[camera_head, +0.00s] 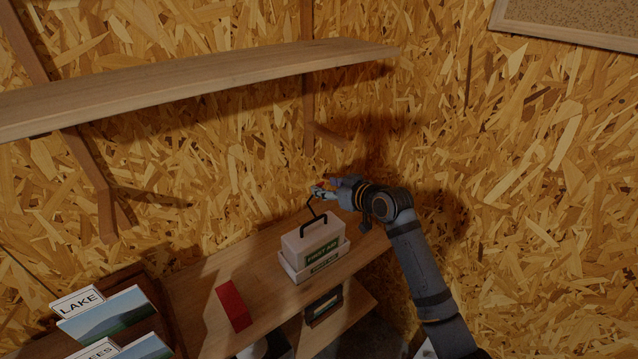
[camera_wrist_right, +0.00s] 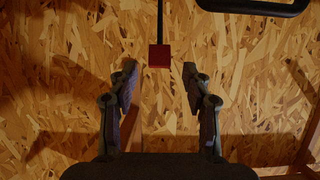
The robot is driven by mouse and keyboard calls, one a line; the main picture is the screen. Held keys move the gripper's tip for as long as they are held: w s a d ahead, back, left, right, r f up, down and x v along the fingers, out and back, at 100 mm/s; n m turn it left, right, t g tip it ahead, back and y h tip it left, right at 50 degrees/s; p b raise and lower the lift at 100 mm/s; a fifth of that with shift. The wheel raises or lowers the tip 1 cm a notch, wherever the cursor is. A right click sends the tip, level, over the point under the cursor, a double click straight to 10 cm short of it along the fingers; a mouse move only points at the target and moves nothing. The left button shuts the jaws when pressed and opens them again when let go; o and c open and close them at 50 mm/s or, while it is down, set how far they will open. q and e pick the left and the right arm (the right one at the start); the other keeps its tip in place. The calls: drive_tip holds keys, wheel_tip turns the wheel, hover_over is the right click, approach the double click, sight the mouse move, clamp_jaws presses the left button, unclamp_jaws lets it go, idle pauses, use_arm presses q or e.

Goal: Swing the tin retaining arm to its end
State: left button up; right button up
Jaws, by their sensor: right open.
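The tin is a pale box with a green label reading FIRST AID (camera_head: 313,243), standing on the plank shelf. It has a black carrying handle (camera_head: 313,222) on its lid; part of a black handle also shows in the wrist view (camera_wrist_right: 255,7). The retaining arm appears as a thin black rod (camera_head: 309,204) rising above the tin. In the wrist view it ends in a red block (camera_wrist_right: 159,56). My right gripper (camera_head: 318,190) is open above the tin, and in the wrist view its fingertips (camera_wrist_right: 160,70) stand apart on either side of the red block. No contact shows. My left gripper is out of view.
A red block (camera_head: 233,306) lies on the shelf (camera_head: 196,292) left of the tin. LAKE cards (camera_head: 78,302) and picture cards (camera_head: 107,314) stand at lower left. A long upper shelf (camera_head: 200,78) juts out above. A dark framed item (camera_head: 324,306) sits below.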

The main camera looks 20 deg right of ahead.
sight(321, 185)
drive_tip(key=shift+x, duration=2.3)
clamp_jaws()
